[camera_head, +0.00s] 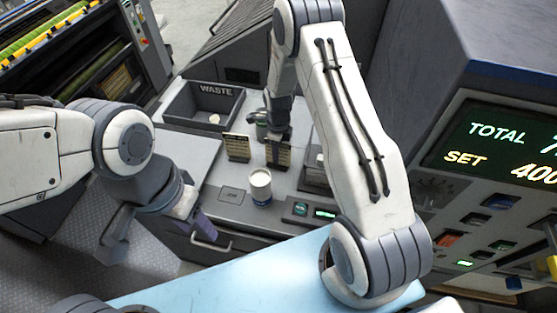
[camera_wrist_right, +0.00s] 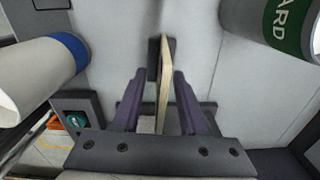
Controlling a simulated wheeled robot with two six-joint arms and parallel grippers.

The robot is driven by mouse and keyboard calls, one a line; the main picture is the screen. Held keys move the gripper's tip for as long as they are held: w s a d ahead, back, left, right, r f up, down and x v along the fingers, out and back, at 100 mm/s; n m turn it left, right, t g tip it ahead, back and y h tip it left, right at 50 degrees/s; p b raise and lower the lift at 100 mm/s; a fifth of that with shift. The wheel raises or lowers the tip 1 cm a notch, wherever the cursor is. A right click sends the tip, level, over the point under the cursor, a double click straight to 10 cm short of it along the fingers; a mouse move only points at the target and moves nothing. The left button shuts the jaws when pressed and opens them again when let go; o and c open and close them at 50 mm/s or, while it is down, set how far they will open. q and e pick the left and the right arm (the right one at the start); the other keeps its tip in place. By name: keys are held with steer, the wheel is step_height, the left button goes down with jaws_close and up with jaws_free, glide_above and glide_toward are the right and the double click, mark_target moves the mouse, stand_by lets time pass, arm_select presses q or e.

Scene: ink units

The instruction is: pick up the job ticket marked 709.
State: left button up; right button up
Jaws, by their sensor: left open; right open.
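Two small cream cards with dark printed lines stand upright on the grey counter in the head view, a left card (camera_head: 237,148) and a right card (camera_head: 279,155). Their print is too small to read, so I cannot tell which is marked 709. My right gripper (camera_head: 277,133) is at the top of the right card, pointing down. In the right wrist view, a card (camera_wrist_right: 163,80) shows edge-on in a dark base, between the open fingers of my right gripper (camera_wrist_right: 159,88); no grip shows. My left gripper (camera_head: 158,232) is open and empty, left of the counter front.
A white cup with a blue band (camera_head: 260,184) stands in front of the cards, also at left in the wrist view (camera_wrist_right: 35,78). A green-labelled can (camera_head: 262,131) stands behind. The WASTE bin (camera_head: 177,112) is back left. A display panel (camera_head: 492,140) is at right.

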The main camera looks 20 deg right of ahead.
steer(key=shift+c, duration=0.3)
jaws_close()
stand_by(1.1)
